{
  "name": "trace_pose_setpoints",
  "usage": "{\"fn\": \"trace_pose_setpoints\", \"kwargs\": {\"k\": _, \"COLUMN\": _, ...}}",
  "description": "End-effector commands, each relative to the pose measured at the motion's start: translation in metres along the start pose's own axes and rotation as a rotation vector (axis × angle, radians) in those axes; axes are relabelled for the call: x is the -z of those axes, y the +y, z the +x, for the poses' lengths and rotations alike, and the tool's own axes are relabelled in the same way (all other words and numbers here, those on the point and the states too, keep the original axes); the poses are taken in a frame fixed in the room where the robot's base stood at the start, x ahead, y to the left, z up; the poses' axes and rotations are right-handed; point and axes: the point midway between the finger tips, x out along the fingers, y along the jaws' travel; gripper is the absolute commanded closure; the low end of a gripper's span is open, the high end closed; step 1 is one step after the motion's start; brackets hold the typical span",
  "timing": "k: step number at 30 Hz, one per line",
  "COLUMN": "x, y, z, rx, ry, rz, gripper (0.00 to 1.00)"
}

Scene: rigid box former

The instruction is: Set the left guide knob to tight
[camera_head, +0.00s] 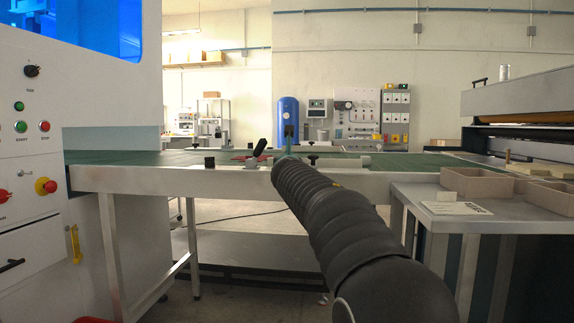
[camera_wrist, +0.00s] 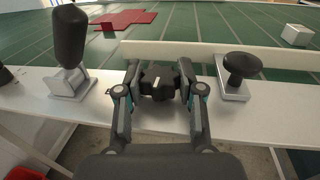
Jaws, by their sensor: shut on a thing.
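A black lobed knob (camera_wrist: 158,76) with a small white mark sits on the pale metal rail (camera_wrist: 165,118) at the front edge of the green table. My gripper (camera_wrist: 157,88) is around it in the wrist view, one finger on each side, shut on the knob. The mark points roughly towards and away from me; any lettering for tight is not readable. In the head view my arm hides the gripped knob and most of my gripper.
A black lever handle (camera_wrist: 70,40) stands left of my gripper and a round black knob (camera_wrist: 242,66) on a plate stands right, both close. A red piece (camera_wrist: 124,19) and a pale block (camera_wrist: 297,35) lie on the green surface (camera_wrist: 200,25). Trays (camera_head: 478,184) stand at the right.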

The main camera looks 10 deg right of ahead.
Motion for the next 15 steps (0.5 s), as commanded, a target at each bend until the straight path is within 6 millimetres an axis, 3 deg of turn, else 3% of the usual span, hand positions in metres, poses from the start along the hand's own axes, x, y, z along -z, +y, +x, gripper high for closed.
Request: {"fn": "trace_pose_setpoints", "kwargs": {"k": 15, "x": -0.0063, "y": 0.0043, "z": 0.0007, "rx": 0.403, "ry": 0.001, "rz": -0.001, "gripper": 0.97}}
